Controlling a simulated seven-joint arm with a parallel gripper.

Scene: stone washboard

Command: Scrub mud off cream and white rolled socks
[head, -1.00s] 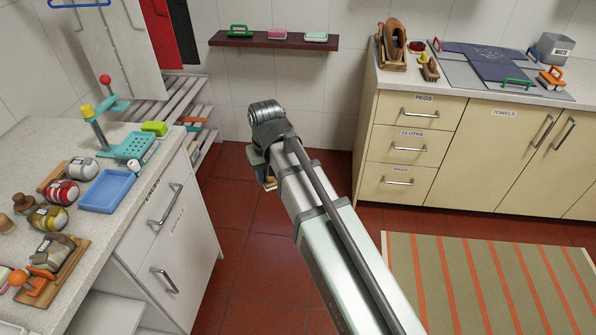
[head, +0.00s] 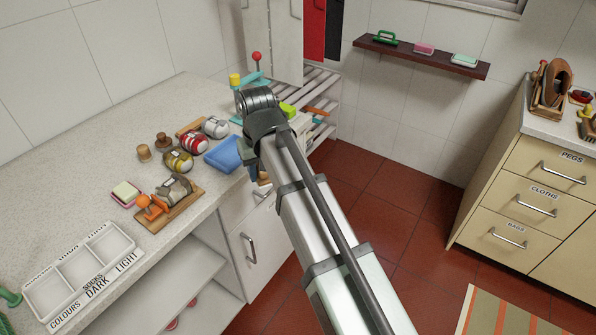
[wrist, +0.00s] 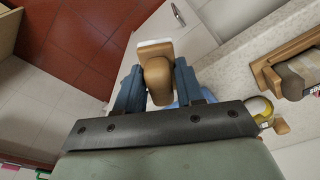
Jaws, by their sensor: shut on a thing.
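My gripper (wrist: 157,85) is shut on a brush (wrist: 157,78) with a rounded wooden handle and a white lower part. In the head view my arm hides most of the gripper and brush, which hang past the counter's front edge. A cream-and-white rolled pair of socks with brown mud (head: 177,187) lies on a wooden board (head: 183,208) with an orange knob clamp (head: 150,206). The board and socks (wrist: 299,75) also show at the right of the wrist view, apart from the brush.
Yellow (head: 178,161), red (head: 190,141) and pale (head: 215,127) rolled socks stand behind the board. A blue tray (head: 222,154) is close to my arm. A white sorting tray (head: 85,272) and a pink-and-cream block (head: 126,192) are to the left.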

